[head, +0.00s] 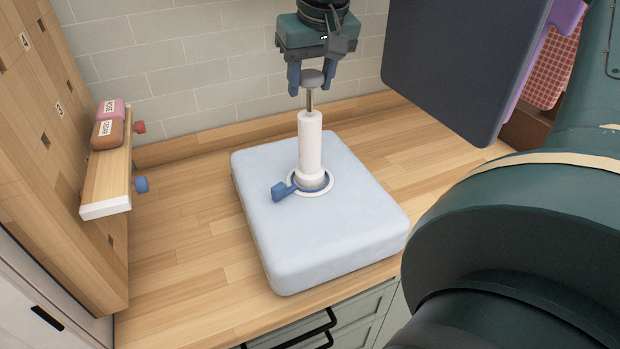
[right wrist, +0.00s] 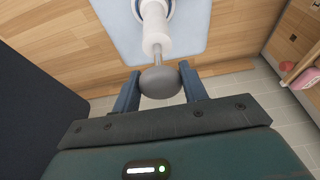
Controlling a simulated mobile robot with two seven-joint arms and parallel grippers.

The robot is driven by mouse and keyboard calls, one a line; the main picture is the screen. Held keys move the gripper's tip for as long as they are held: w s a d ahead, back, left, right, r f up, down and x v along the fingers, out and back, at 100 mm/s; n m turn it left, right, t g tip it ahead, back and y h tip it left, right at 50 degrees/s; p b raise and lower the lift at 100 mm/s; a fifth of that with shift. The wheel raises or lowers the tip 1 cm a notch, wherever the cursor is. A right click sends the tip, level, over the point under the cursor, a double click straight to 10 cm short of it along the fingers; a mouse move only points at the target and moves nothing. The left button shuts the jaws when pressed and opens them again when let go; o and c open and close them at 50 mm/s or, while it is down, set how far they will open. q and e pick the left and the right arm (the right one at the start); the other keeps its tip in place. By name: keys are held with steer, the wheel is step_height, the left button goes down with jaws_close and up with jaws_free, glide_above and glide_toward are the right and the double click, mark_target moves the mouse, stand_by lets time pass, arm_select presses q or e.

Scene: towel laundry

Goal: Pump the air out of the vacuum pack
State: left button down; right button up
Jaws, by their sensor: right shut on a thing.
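The vacuum pack (head: 335,235) is a thick, pale blue, rounded block lying flat on the wooden counter; part of it also shows in the right wrist view (right wrist: 118,22). A white pump (head: 310,145) stands upright on the round valve on its top. A blue lever (head: 283,191) sticks out to the left of the valve. The pump's grey knob (head: 313,77) sits on a metal rod, a short length of which shows above the cylinder. My right gripper (head: 311,88) is shut on the knob from above, with one blue finger on each side. My left gripper is not in view.
A wooden panel on the left carries a small shelf (head: 106,175) with a pink and a brown labelled block. A dark flat panel (head: 455,60) hangs at the upper right. The counter (head: 185,255) is clear around the pack. A tiled wall closes the back.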

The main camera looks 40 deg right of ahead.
steer(key=shift+f+b, duration=0.65)
steer(key=shift+f, duration=1.2)
steer(key=shift+r+p, duration=1.35)
steer(key=shift+r, duration=1.2)
